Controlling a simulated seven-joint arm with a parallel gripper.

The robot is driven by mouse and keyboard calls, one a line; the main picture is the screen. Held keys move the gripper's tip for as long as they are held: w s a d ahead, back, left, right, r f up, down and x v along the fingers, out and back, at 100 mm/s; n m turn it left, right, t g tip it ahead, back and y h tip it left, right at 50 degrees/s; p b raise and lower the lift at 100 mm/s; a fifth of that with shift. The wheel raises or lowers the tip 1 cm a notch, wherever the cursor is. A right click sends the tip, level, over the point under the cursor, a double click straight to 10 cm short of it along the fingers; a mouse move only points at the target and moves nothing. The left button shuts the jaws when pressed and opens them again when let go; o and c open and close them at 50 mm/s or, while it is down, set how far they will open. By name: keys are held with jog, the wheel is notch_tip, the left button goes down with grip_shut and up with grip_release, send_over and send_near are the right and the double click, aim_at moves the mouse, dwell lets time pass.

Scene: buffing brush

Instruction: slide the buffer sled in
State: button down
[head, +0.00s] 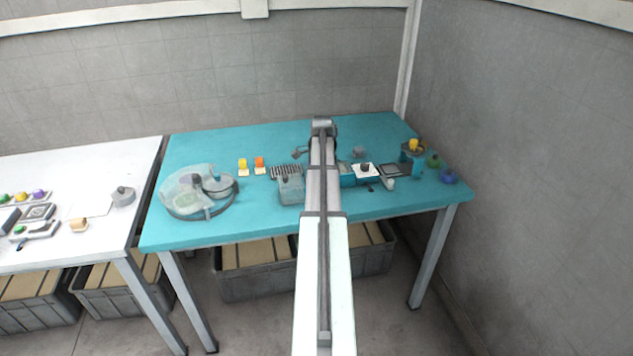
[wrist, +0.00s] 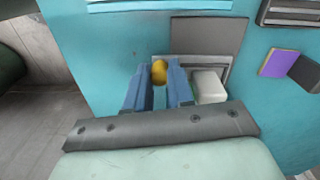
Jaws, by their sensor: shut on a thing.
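In the wrist view, the two blue fingers of my gripper (wrist: 159,80) are closed around a small rounded yellow knob (wrist: 160,71). What lies under the knob is hidden by the fingers, so I cannot tell whether it is part of the buffer sled. Just right of the fingers are a grey metal frame (wrist: 218,68) and a white block (wrist: 208,87). A flat grey plate (wrist: 208,36) lies beyond them. In the head view my arm runs up the middle and hides my gripper; I cannot pick out the sled there.
The teal table (head: 240,225) carries a clear round tray (head: 200,212) at left and yellow (head: 243,163) and orange (head: 260,162) pieces. A block with a white top (head: 366,169) sits right of my arm, and green (head: 433,160) and blue (head: 449,177) rings are at right.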

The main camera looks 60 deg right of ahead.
jog(key=c, duration=1.2)
grip_release()
jog(key=shift+c, duration=0.2)
jog(key=shift+r, duration=0.1)
notch_tip(320, 180, up, 14)
jog(key=shift+w, duration=0.2)
jog(key=shift+d+f, duration=0.1)
jog(key=shift+f, duration=0.1)
jog(key=shift+w+a+f, duration=0.1)
jog(key=shift+a+f, duration=0.1)
jog(key=shift+c, duration=1.4)
jog(key=w+a+f+n+g+h, duration=0.1)
jog(key=a+n, duration=0.1)
jog(key=w+a+f+n+g+h, duration=0.1)
jog(key=w+n+h, duration=0.1)
jog(key=n, duration=0.1)
jog(key=w+a+f+n+g+h, duration=0.1)
jog(key=a+f+n+h, duration=0.1)
jog(key=shift+w+a+n, duration=0.35)
jog(key=shift+n, duration=0.05)
grip_shut()
jog(key=shift+w+a+n+g+h, duration=0.3)
jog(key=shift+w+a+n+h, duration=0.15)
jog(key=shift+n+h, duration=0.35)
jog(key=x, duration=1)
jog(key=shift+a, duration=0.1)
